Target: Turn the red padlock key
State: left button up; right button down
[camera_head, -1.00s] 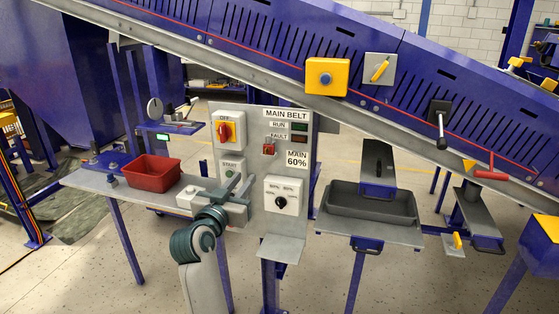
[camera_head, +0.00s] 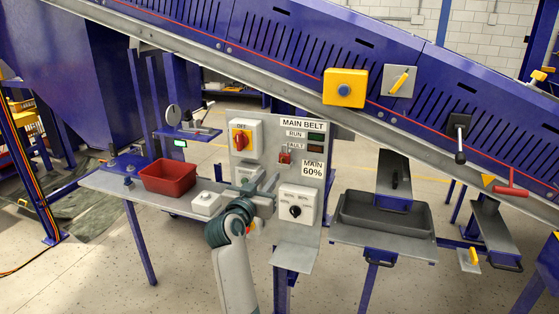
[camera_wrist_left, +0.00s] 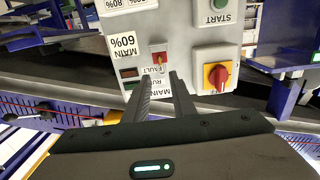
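The small red key piece (camera_head: 285,157) sits on the grey control panel, beside the FAULT label. In the left wrist view the red key piece (camera_wrist_left: 159,57) is upside down, just beyond the fingertips, with a small metal part by it. My left gripper (camera_head: 273,183) is in front of the panel, below the key and left of the white selector box. In the left wrist view the two fingers of my left gripper (camera_wrist_left: 162,80) are apart and empty, pointing at the key. They look short of it, but the exact gap cannot be told. My right gripper is not in view.
A red and yellow rotary switch (camera_head: 240,140) is left of the key. A selector box with a black knob (camera_head: 295,211) is below it. A red bin (camera_head: 168,178) and a white box (camera_head: 206,203) stand on the left table. A grey tray (camera_head: 387,215) is at right.

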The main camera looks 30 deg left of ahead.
aim_at(282, 160)
pick_arm(q)
jog(key=p+x, duration=0.2)
jog(key=x, duration=0.8)
jog(key=shift+w+p, duration=0.25)
jog(key=shift+p, duration=0.05)
jog(key=shift+a, duration=0.15)
jog(key=shift+c, duration=0.5)
grip_shut()
